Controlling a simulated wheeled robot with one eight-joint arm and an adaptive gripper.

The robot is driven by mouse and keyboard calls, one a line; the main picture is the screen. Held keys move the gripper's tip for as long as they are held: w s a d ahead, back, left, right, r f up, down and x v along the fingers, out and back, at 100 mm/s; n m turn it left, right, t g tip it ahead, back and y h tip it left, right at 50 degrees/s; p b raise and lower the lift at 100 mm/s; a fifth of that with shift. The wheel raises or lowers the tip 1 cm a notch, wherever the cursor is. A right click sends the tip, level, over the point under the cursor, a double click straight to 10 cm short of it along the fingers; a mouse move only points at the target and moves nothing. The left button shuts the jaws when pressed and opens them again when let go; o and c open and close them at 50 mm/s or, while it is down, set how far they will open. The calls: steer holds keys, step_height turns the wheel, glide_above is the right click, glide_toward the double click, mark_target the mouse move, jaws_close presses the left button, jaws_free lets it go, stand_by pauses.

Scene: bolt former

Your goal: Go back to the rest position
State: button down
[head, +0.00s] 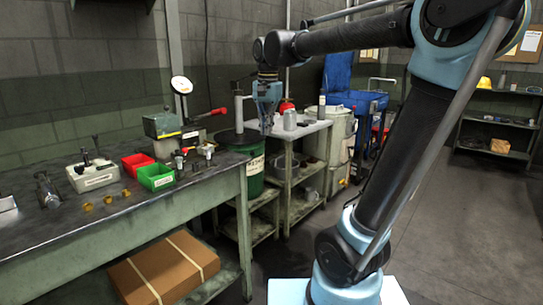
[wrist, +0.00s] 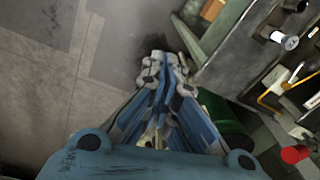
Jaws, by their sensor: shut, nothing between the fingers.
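My gripper (head: 266,128) hangs from my arm in the head view, pointing down in front of the small side table. Its fingers are closed together with nothing between them. In the wrist view my gripper (wrist: 162,62) fills the lower middle, with the fingertips together above the grey floor (wrist: 60,80). My arm rises from its base at the lower right of the head view and reaches left across the top.
The workbench (head: 150,215) at left holds a red bin (head: 136,162), a green bin (head: 156,177), several brass parts and a press (head: 172,130). A green drum (head: 250,165) stands behind its right end. A side table (head: 300,130) holds bottles. Floor at right is clear.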

steer(key=s+d+f+n, duration=0.2)
steer(key=s+d+f, duration=0.7)
steer(key=f, duration=0.3)
steer(key=s+d+f+n+t, duration=0.1)
steer(key=s+d+f+n, duration=0.2)
steer(key=s+d+f, duration=0.7)
step_height(320, 180, down, 4)
steer(key=shift+d+r+t, duration=0.2)
steer(key=shift+d+t, duration=0.1)
steer(key=shift+d, duration=0.55)
steer(key=shift+s, duration=0.1)
steer(key=shift+w+f, duration=0.2)
steer(key=shift+w, duration=0.25)
